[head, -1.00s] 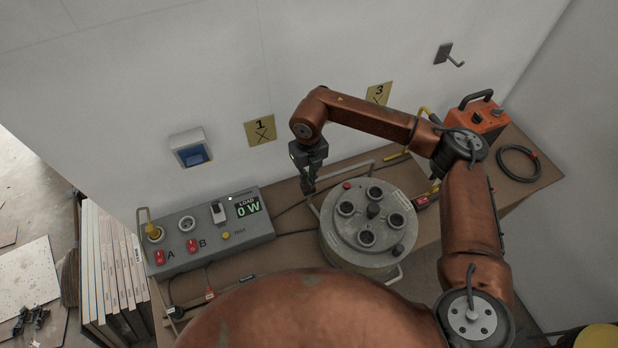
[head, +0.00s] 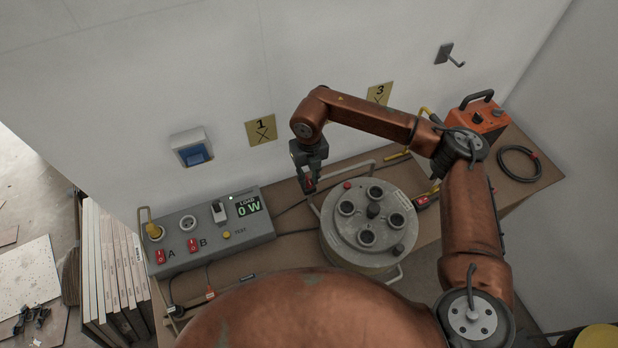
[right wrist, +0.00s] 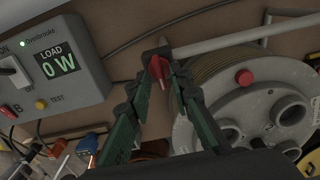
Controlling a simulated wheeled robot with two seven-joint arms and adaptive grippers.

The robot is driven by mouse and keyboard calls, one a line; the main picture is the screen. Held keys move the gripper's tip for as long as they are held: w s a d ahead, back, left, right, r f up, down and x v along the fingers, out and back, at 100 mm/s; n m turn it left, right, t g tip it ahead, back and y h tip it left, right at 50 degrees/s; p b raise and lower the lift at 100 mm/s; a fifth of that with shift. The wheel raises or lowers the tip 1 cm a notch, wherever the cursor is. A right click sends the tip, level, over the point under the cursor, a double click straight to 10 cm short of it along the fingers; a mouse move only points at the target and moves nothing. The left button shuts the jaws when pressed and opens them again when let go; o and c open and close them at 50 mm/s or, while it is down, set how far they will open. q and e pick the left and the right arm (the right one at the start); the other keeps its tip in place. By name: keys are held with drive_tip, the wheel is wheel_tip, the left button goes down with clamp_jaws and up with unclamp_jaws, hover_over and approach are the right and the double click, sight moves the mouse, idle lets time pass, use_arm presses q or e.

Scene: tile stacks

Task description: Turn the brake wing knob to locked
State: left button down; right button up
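The brake wing knob (right wrist: 158,68) is red and sits at the side of the grey cable reel (right wrist: 225,105), by its tube frame. In the right wrist view it lies between the tips of my right gripper (right wrist: 160,60), whose fingers converge and look closed on it. The fingers hide part of the knob, and no lock marking is readable. In the head view my right gripper (head: 307,186) points down at the reel's (head: 338,218) left edge, with a bit of red showing at its tips. My left gripper is not in view.
A grey load tester (head: 215,236) reading 0 W stands left of the reel. An orange box (head: 478,118) and a coiled black cable (head: 518,162) are at the bench's right end. Cables lie behind and in front of the tester.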

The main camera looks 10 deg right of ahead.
sight(309, 181)
idle(0.3)
wheel_tip(309, 181, up, 12)
drive_tip(key=shift+f, duration=0.1)
idle(0.4)
idle(0.3)
